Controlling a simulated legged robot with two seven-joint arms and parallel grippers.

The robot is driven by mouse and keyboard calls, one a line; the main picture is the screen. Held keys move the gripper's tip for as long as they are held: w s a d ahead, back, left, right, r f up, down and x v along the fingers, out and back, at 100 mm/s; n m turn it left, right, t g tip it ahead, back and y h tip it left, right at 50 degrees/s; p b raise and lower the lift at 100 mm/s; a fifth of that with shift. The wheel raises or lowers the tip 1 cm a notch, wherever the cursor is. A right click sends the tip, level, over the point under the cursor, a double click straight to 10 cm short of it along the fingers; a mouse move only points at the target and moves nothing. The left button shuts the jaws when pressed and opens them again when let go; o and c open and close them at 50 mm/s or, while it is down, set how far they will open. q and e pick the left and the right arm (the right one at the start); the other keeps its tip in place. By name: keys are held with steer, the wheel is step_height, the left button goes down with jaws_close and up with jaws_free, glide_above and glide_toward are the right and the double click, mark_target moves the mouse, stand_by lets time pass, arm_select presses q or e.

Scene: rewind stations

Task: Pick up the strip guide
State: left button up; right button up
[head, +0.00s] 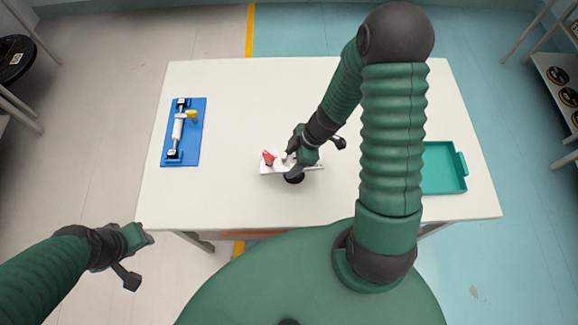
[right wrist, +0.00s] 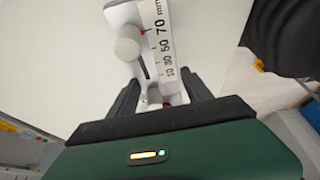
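The strip guide (head: 268,168) is a white plate with a red part, near the middle of the table. In the right wrist view the strip guide (right wrist: 160,35) shows a millimetre scale and a round pale knob. My right gripper (head: 291,160) is over its right part and hides some of it. In the right wrist view my right gripper's fingers (right wrist: 160,88) stand apart on either side of the guide's near end, with a small knob between them. I see no clear grip. My left gripper (head: 145,234) is off the table's front left corner, away from the guide; its finger opening is unclear.
A blue board (head: 167,142) with a white cylinder and a yellow part lies at the table's left. A teal tray (head: 445,188) is at the right, partly behind my right arm. The white table (head: 240,90) is clear at the back and between these things.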

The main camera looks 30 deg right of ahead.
steer(key=shift+s+d, duration=0.1)
steer(key=shift+d, duration=0.25)
steer(key=c, duration=0.9)
jaws_close()
steer(key=shift+a, duration=0.15)
